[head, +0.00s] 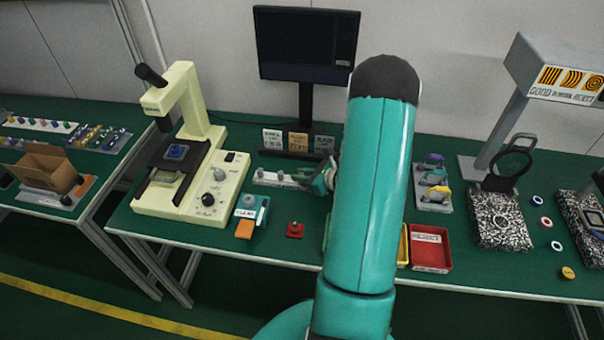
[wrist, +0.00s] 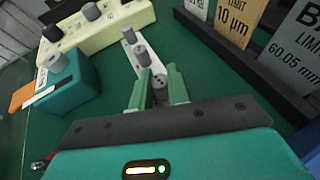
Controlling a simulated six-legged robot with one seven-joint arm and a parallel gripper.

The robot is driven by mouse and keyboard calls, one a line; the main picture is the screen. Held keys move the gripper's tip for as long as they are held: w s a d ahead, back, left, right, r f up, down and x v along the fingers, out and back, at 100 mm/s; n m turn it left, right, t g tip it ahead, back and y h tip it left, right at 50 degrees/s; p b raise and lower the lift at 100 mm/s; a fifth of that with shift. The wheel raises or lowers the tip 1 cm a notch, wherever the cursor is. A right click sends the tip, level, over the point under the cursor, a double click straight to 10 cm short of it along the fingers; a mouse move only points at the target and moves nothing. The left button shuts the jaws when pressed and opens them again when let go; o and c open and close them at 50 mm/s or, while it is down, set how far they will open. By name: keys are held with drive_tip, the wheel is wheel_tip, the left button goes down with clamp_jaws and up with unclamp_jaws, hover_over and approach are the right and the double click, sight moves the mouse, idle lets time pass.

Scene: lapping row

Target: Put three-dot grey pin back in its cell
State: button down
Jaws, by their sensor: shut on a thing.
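My gripper (wrist: 157,92) is shut on a grey pin (wrist: 158,80) at the near end of a narrow pale rack (wrist: 148,68). Dark dots show on the pin's top, too small to count surely. Two other grey pins, one farther (wrist: 128,34) and one nearer (wrist: 141,54), stand in the rack ahead of the fingers. In the head view the rack (head: 268,180) lies on the green bench, with my gripper (head: 326,180) at its right end. The held pin's lower end is hidden, so I cannot tell whether it is seated in a cell.
A cream microscope-like instrument (head: 222,190) stands left of the rack. A teal box (head: 262,212) with a grey knob and a red knobbed piece (head: 294,230) sit in front. Upright cards (head: 298,142) stand behind. A red tray (head: 430,250) is to the right.

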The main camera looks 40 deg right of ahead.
drive_tip(key=shift+f, duration=0.1)
drive_tip(key=c, duration=1.3)
unclamp_jaws()
drive_tip(key=v, duration=1.4)
drive_tip(key=shift+f, duration=0.1)
drive_tip(key=shift+w, duration=0.1)
